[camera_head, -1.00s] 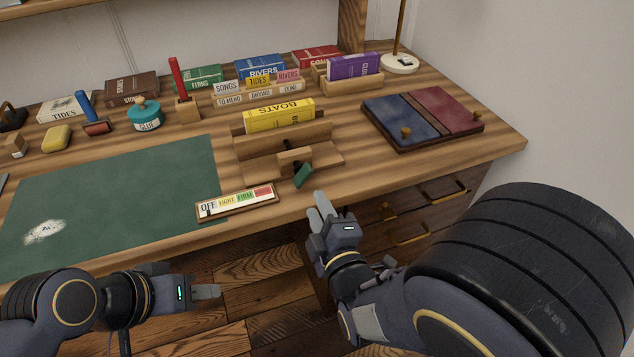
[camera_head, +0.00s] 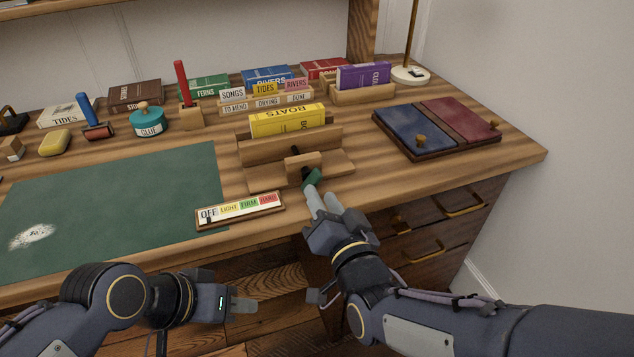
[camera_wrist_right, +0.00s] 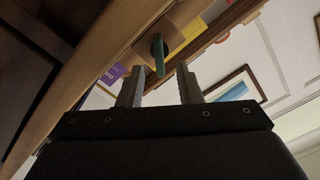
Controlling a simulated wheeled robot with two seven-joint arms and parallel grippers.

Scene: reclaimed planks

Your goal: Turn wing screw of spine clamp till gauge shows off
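The spine clamp (camera_head: 256,155) is wooden, near the desk's front edge, with a yellow book (camera_head: 285,121) labelled BOATS between its jaws. Its green wing screw (camera_head: 312,179) faces me. It also shows in the right wrist view (camera_wrist_right: 159,56). My right gripper (camera_head: 326,194) is open, its fingertips close to the wing. In the wrist view the wing appears in line with the gap between the fingers; contact is not clear. The gauge (camera_head: 240,211) reads OFF, LIGHT, FIRM, HARD, with a dark pointer under OFF. My left gripper (camera_head: 246,304) is low, before the desk; its finger gap is unclear.
A green mat (camera_head: 120,205) covers the desk's left. A blue and red book cover board (camera_head: 440,125) lies to the right. A glue pot (camera_head: 148,122), a roller (camera_head: 95,127) and several books stand behind. Drawers with brass handles (camera_head: 425,250) are below the right side.

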